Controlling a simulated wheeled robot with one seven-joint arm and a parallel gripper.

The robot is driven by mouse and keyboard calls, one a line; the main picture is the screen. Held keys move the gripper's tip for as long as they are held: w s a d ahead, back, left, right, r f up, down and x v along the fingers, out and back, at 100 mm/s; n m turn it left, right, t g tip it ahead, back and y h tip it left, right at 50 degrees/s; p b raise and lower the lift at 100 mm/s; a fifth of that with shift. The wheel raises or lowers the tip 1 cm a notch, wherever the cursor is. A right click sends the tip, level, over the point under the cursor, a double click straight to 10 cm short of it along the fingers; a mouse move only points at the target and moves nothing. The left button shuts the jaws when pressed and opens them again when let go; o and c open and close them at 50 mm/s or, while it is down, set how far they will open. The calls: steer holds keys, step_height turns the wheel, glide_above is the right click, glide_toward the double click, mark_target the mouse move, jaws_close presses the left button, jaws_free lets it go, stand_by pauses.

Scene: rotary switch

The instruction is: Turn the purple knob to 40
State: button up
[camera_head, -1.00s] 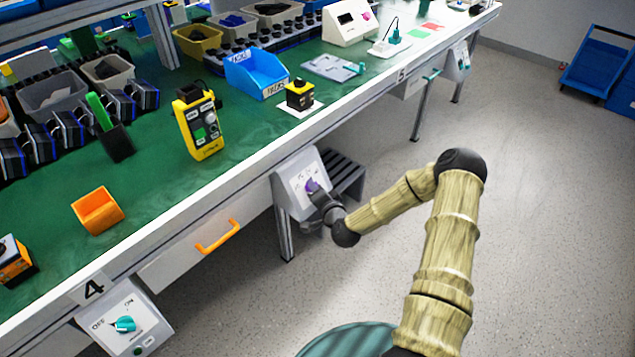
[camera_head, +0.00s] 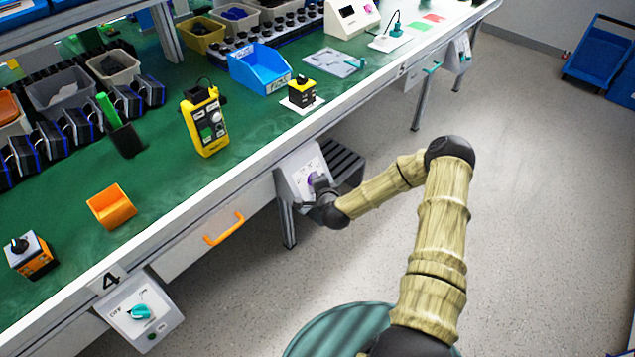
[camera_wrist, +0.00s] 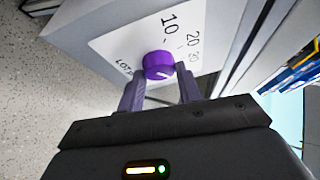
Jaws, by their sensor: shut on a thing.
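The purple knob (camera_wrist: 158,65) sits on a light-grey switch box (camera_head: 292,172) under the bench edge. The box's white dial plate (camera_wrist: 125,50) shows the marks 10, 20 and 30 in the wrist view; other marks are hidden or too small to read. In the head view my gripper (camera_head: 318,190) covers part of the knob.
The green bench (camera_head: 160,190) runs above the box, with an orange drawer handle (camera_head: 224,229) to its left. Another switch box with a teal knob (camera_head: 139,312) hangs at the lower left. The floor to the right is clear.

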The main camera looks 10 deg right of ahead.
steer(key=o, duration=1)
steer(key=p+v, duration=0.3)
steer(key=v, duration=1.4)
steer(key=shift+s+p, duration=0.2)
steer(key=shift+p, duration=0.1)
steer(key=shift+d, duration=0.1)
